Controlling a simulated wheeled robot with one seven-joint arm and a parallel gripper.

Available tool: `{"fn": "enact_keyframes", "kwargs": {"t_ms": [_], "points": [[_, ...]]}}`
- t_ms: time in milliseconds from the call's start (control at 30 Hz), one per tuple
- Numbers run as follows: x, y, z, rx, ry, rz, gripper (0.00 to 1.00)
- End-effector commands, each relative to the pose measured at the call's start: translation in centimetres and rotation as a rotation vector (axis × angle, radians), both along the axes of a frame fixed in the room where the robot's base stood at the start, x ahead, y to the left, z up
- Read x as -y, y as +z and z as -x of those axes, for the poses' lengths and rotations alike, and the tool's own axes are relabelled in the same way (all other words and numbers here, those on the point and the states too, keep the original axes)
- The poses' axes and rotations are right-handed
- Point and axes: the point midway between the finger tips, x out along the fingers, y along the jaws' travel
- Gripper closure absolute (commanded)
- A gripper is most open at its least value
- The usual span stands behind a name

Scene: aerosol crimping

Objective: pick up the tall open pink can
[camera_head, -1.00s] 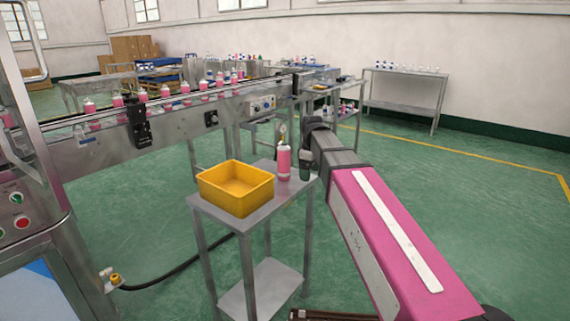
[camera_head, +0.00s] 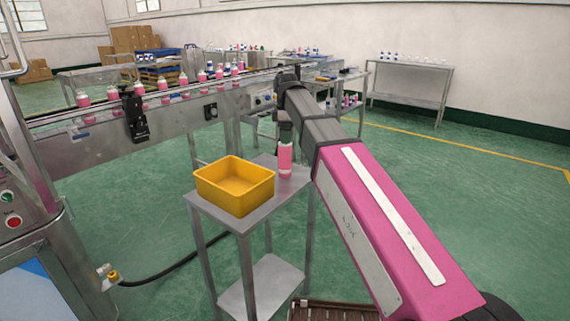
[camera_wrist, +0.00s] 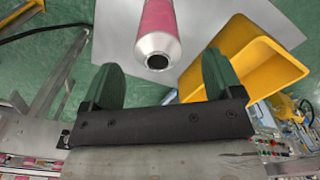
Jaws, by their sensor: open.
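The tall pink can (camera_head: 285,160) stands upright on the small metal side table (camera_head: 262,214), to the right of the yellow bin. In the wrist view the can (camera_wrist: 157,30) shows its pink side, silver shoulder and dark open mouth. My gripper (camera_wrist: 160,80) is open and empty, its two green fingers spread apart. The can's mouth lies just beyond the fingertips, in line with the gap between them. In the head view my wrist hangs above and behind the can, and the fingers are hard to make out there.
The yellow bin (camera_head: 233,198) stands close to the left of the can; it also shows at the right of the wrist view (camera_wrist: 232,40). A conveyor (camera_head: 170,122) with several pink bottles runs behind the table. Green floor lies open at the right.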

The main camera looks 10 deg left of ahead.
Motion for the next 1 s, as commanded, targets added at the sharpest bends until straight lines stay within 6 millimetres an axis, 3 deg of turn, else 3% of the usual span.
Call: {"fn": "enact_keyframes", "kwargs": {"t_ms": [267, 567, 800, 833, 867, 1000], "points": [[-0.2, -1.9, -0.1, -0.001, -0.001, 0.000, 0.15], [-0.5, -5.6, -0.2, -0.001, -0.001, 0.000, 0.15], [-0.5, -5.9, -0.3, 0.000, -0.001, 0.000, 0.15], [-0.5, -5.9, -0.3, 0.000, -0.001, 0.000, 0.18], [-0.5, -5.9, -0.3, 0.000, -0.001, 0.000, 0.28], [-0.5, -5.8, -0.3, 0.000, -0.001, 0.000, 0.73]]}}
